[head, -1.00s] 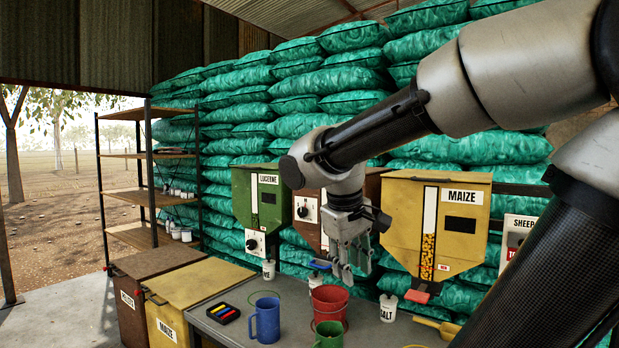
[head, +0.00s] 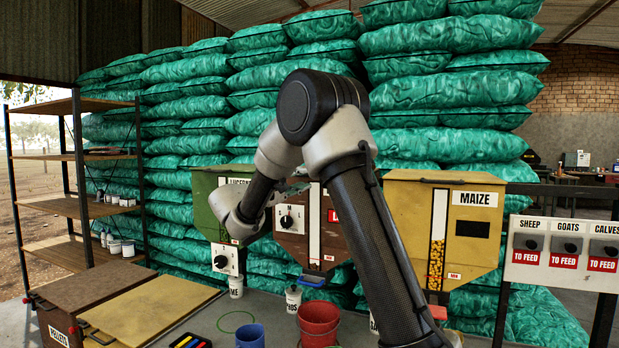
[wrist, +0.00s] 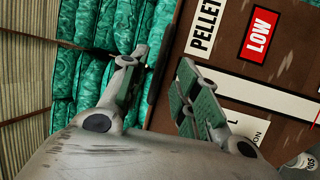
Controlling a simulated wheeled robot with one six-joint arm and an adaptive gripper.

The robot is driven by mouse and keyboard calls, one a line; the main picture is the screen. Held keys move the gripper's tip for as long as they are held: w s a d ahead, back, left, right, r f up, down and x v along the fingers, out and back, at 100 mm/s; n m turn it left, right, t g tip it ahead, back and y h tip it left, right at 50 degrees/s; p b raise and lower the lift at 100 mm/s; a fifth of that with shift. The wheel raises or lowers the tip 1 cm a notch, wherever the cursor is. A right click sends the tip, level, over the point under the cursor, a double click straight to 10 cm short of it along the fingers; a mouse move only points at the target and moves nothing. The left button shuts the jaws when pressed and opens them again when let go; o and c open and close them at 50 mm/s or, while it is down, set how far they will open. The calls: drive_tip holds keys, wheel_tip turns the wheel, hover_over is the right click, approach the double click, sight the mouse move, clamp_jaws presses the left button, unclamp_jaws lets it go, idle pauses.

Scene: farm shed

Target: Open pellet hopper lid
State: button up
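The brown pellet hopper (head: 331,235) hangs between the green and yellow hoppers, partly hidden behind my arm. It carries a dial and a clear strip. In the wrist view the hopper's brown front (wrist: 215,52) shows turned sideways, with a PELLET label and a red LOW sign. Its top edge runs between my fingertips. My gripper (wrist: 160,68) is open and empty there. One finger is over the front, the other beyond the edge against the sacks. I cannot tell whether either touches. The lid looks shut.
The green lucerne hopper (head: 234,200) is left and the yellow maize hopper (head: 408,215) right. Below are a red bucket (head: 318,318), a blue jug (head: 250,337) and small jars. Stacked green sacks (head: 440,95) stand close behind. Two lidded bins (head: 85,290) stand at left.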

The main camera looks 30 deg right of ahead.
sight(307, 176)
drive_tip(key=shift+x, duration=2.15)
clamp_jaws()
